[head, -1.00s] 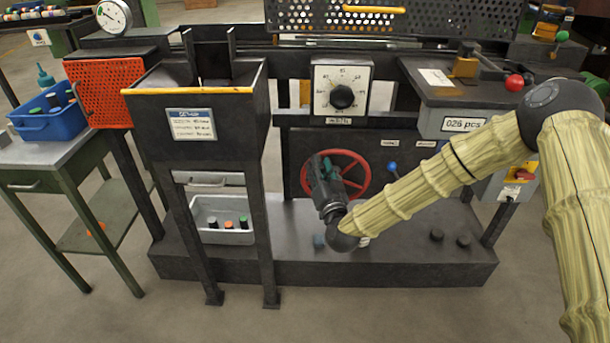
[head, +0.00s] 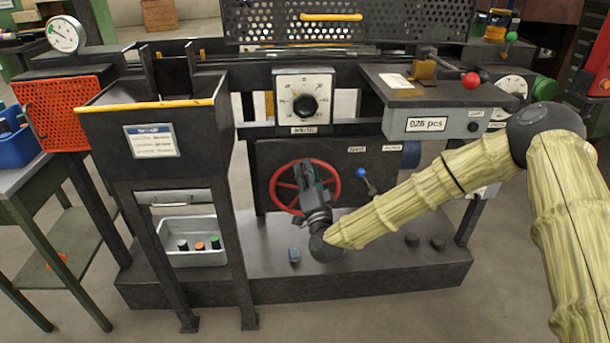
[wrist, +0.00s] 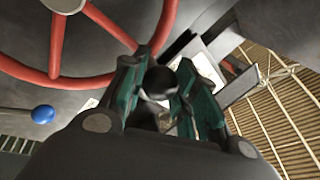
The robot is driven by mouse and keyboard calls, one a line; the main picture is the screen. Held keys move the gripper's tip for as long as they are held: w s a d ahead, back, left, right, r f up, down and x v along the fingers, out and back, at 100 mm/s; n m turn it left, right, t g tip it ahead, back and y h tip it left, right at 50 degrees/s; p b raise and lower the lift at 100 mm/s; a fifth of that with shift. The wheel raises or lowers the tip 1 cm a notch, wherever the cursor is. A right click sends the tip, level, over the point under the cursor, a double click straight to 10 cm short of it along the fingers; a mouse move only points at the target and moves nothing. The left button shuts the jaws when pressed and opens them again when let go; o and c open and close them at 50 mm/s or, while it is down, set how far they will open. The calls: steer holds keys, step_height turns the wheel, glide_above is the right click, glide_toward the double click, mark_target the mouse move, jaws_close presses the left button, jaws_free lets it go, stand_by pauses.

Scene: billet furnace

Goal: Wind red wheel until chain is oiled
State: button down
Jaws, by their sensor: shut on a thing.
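The red wheel (head: 281,205) stands upright on the dark panel low in the machine; it also shows at the upper left of the wrist view (wrist: 100,82). How the knob joins the wheel is hidden. I cannot make out a chain.
A blue-knobbed lever (head: 361,173) stands just right of the wheel. A hopper (head: 150,150) and a grey tray (head: 195,257) are to the left. A counter box (head: 430,120) overhangs at the right. A small blue-grey block (head: 294,256) lies on the base.

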stand_by(0.3)
steer(key=c, duration=1.1)
jaws_free()
steer(key=shift+o, duration=0.2)
steer(key=shift+s, duration=0.1)
steer(key=v, duration=1.1)
steer(key=shift+s+d, duration=0.2)
steer(key=shift+s, duration=0.15)
steer(key=shift+f, duration=0.2)
